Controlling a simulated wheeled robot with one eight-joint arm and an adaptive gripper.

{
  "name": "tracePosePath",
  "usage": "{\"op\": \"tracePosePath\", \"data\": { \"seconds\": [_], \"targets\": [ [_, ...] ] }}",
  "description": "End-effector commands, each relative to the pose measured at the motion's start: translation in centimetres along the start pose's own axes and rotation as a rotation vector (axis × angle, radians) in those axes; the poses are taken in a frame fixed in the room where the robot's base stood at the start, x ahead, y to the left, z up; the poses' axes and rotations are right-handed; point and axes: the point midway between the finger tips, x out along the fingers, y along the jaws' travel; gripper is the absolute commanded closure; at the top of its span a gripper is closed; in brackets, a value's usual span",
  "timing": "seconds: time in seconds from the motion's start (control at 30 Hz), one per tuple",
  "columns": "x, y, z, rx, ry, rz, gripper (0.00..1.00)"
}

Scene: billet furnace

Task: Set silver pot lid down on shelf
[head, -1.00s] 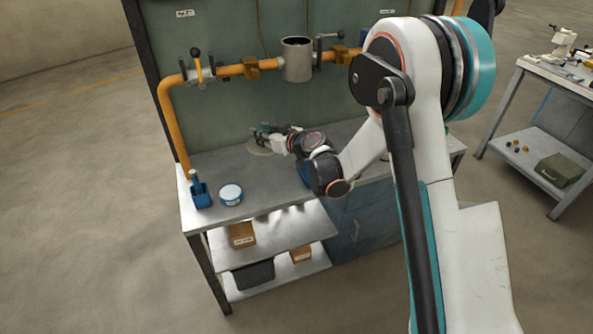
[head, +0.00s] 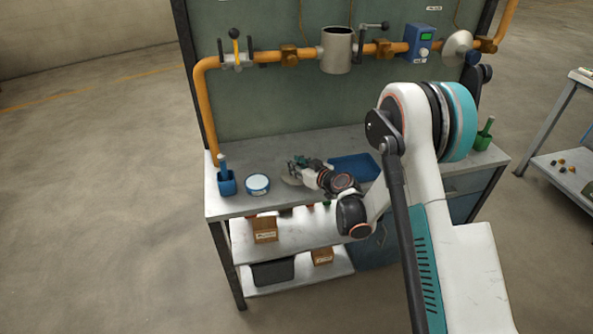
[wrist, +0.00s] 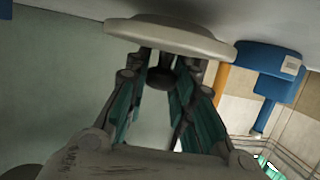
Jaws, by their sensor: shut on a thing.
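The silver pot lid (head: 290,180) is a pale round disc, partly hidden by my gripper (head: 300,166) in the head view. In the wrist view the lid (wrist: 172,36) spans the top, and my gripper (wrist: 160,76) is shut on its dark knob. The lid is over the left half of the grey bench top (head: 300,147); I cannot tell whether it touches. Under the bench top are an upper shelf (head: 300,235) and a lower shelf (head: 335,270).
A blue holder with a handle (head: 227,183) and a round white-and-blue tub (head: 257,184) stand left of the lid. A blue tray (head: 355,167) lies to the right. Brown boxes (head: 265,228) and a dark bin (head: 273,272) occupy the shelves. An orange pipe (head: 262,57) runs above.

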Motion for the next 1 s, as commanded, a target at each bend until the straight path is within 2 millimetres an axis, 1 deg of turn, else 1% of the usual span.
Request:
{"op": "tracePosePath", "data": {
  "seconds": [0.03, 0.07, 0.43, 0.47, 0.5, 0.53, 0.87, 1.0],
  "targets": [
    [0.25, 0.01, 0.78, 0.0, 0.0, 0.0, 1.0],
    [0.3, 0.01, 0.95, 0.0, 0.0, 0.0, 1.0],
    [0.35, 0.0, 1.15, 0.0, 0.0, 0.0, 1.0],
    [0.35, 0.0, 1.17, 0.0, 0.0, 0.0, 0.73],
    [0.34, -0.01, 1.15, 0.0, 0.0, 0.0, 0.64],
    [0.34, 0.0, 1.15, 0.0, 0.0, 0.0, 0.57],
    [0.33, 0.0, 1.11, 0.0, 0.0, 0.0, 0.57],
    [0.25, -0.03, 0.81, 0.0, 0.0, 0.0, 0.57]
  ]
}}
